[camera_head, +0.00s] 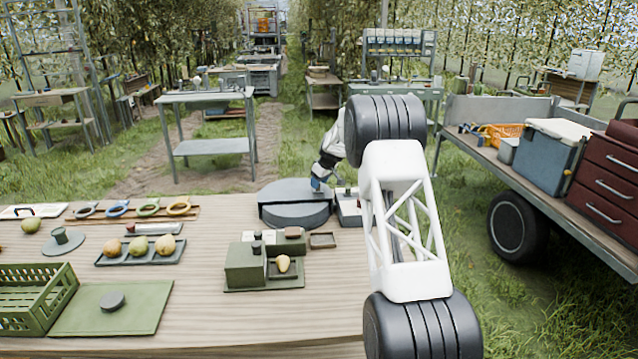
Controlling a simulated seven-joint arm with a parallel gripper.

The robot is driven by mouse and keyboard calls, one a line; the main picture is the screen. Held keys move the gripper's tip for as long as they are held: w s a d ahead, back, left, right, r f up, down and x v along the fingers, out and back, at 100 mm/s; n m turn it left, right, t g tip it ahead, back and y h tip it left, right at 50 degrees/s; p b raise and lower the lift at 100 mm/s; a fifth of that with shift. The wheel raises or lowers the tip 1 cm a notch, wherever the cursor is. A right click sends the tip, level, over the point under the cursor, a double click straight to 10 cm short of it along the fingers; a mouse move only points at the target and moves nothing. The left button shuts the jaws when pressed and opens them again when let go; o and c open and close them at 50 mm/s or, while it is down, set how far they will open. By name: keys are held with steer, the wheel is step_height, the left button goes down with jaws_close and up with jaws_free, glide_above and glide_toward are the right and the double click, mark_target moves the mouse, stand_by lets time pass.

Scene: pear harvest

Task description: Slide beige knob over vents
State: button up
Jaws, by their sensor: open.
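My arm reaches across the right of the table. My gripper (320,180), small and partly hidden, has blue parts showing above the right rear edge of a dark grey round stand (290,204). The gap between its fingers is too small to make out, and I see nothing held.
On the wooden table (210,310) are a green block fixture (245,268) with a pear, a tray of pears (141,262), a green crate (30,312) and a green mat (130,320). Ring-handled tools lie at the back left. A loaded trailer stands right.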

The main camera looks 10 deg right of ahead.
mark_target(316, 192)
steer(key=shift+f, duration=0.2)
steer(key=shift+c, duration=0.2)
jaws_close()
steer(key=shift+s+r, duration=0.1)
steer(key=shift+s, duration=1.65)
steer(key=shift+a, duration=0.1)
